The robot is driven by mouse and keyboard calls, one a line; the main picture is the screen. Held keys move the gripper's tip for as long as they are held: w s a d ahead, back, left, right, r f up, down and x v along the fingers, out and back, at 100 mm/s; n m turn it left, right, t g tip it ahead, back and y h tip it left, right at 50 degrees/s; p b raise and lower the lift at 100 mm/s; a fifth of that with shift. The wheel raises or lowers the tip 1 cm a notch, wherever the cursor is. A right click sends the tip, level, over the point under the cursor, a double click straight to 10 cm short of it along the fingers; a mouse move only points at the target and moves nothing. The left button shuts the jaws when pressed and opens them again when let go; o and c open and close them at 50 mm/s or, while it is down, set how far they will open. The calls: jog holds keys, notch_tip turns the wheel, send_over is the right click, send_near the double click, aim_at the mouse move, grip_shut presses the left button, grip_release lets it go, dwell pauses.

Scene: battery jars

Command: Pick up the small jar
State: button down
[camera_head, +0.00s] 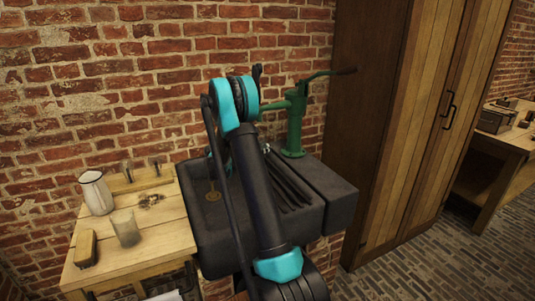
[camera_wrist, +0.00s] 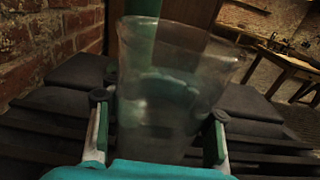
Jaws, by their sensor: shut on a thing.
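A clear glass jar (camera_wrist: 172,95) fills the middle of the wrist view, between the two fingers of my gripper (camera_wrist: 159,112). My gripper is shut on it, with one finger at each side. The jar looks close to upright, with its wide rim toward the top of the view, and I see no contents clearly. In the head view my arm hides the held jar and the fingers. Another clear glass jar (camera_head: 126,228) stands on the wooden table (camera_head: 150,255) at the left of the head view.
A dark stone sink (camera_head: 215,235) with a slatted part lies below my arm. A green hand pump (camera_head: 294,125) stands behind it. A white jug (camera_head: 97,192) and a brush (camera_head: 86,249) are on the table. A wooden cupboard (camera_head: 415,120) stands at right.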

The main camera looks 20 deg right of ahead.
jog(key=s+r, duration=0.2)
jog(key=s, duration=1.7)
jog(key=shift+s+d+r, duration=0.15)
jog(key=shift+d+r, duration=0.15)
jog(key=shift+s, duration=0.15)
dwell(1.1)
